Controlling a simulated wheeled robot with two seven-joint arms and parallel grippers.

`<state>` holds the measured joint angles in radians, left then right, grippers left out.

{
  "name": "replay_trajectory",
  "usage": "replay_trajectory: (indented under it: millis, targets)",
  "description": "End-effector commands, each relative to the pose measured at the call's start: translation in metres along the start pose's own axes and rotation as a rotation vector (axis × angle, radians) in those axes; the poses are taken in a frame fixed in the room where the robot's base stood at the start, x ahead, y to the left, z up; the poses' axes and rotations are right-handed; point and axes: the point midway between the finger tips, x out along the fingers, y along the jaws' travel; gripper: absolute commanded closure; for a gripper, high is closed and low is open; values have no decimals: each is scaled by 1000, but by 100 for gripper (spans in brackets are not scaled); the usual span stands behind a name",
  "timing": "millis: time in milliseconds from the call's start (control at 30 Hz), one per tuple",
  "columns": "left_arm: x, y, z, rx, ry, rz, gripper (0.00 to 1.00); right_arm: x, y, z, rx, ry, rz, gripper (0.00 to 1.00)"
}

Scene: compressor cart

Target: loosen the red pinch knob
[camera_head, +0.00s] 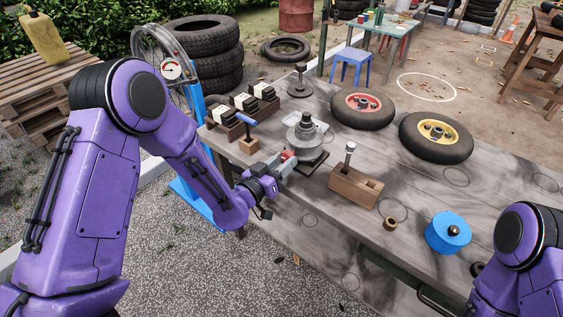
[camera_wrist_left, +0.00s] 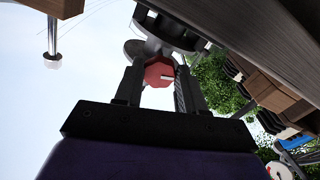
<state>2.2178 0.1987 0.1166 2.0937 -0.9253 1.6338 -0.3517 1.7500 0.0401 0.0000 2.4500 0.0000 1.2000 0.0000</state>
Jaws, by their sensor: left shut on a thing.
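The red pinch knob (camera_head: 288,154) sits at the front-left side of a grey metal fixture (camera_head: 305,131) on the wooden bench. In the left wrist view, the knob (camera_wrist_left: 159,72) is a red faceted piece with a white mark on its face. It lies between the two dark fingers of my left gripper (camera_head: 284,163). My left gripper is shut on the knob, coming in from the bench's front edge. The fingers partly hide the knob in the head view. My right arm shows at the lower right, but its gripper is out of view.
A wooden block with an upright metal pin (camera_head: 356,188) stands right of the fixture. A blue-handled tool in a block (camera_head: 248,144) stands to the left. Two wheels (camera_head: 437,136) lie at the back. A blue spool (camera_head: 448,233) and a small ring (camera_head: 390,223) are nearer right.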

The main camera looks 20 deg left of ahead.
Motion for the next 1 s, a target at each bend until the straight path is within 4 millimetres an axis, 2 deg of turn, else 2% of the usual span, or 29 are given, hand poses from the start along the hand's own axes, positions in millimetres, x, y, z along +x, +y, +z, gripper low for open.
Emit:
replay_trajectory:
  millis: [1000]
  targets:
    - [0, 2, -2, -951, 3, -2, 91, -3, 0, -1, 0, 0, 0, 57]
